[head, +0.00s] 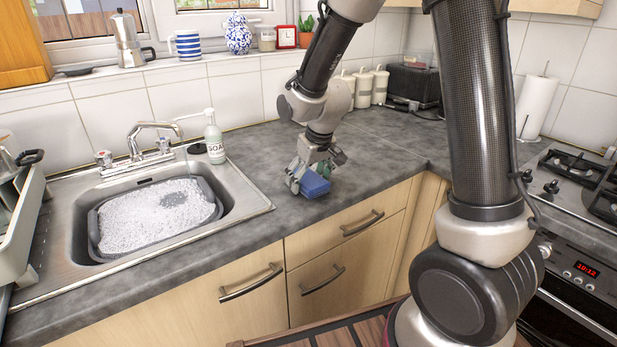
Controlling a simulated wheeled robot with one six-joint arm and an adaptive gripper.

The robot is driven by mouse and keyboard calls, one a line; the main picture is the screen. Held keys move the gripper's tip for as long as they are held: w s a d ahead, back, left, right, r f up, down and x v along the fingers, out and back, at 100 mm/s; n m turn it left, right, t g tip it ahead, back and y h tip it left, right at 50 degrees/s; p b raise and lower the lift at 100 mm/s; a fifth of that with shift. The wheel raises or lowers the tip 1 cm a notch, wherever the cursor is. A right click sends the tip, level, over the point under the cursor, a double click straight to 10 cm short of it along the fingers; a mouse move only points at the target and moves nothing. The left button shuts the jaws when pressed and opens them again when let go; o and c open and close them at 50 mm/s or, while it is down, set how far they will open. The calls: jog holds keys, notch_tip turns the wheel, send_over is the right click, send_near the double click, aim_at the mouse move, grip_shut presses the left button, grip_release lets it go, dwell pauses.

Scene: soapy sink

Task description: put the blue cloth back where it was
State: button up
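The blue cloth (314,184) looks like a small folded block at the counter's front edge, right of the sink. My gripper (311,176) points down right at it, with a finger at the cloth's left side and other gripper parts behind it. The cloth hides part of the fingertips, so I cannot tell whether they are closed on it or whether it is lifted slightly off the counter. A small greenish thing (325,168) shows just behind the cloth, partly hidden.
The sink (247,197) at left holds a grey basin (94,236) of foamy water. A soap bottle (214,138) and tap (140,138) stand behind it. A dish rack (22,228) is far left, a hob (573,180) far right. The counter between sink and gripper is clear.

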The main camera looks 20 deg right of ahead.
jog(key=v, duration=1.2)
jog(key=s+d+r+m, duration=0.1)
jog(key=s+d+r, duration=0.1)
jog(key=s+d, duration=0.2)
jog(key=s+d+r+m, duration=0.1)
jog(key=s+d, duration=0.4)
jog(key=s, duration=0.6)
jog(key=s+d+r+m+t+h, duration=0.1)
jog(key=s+d+r, duration=0.2)
jog(key=s, duration=0.4)
jog(key=shift+s+d+r+m, duration=0.15)
jog(key=shift+s+d+m, duration=0.2)
jog(key=shift+d, duration=0.5)
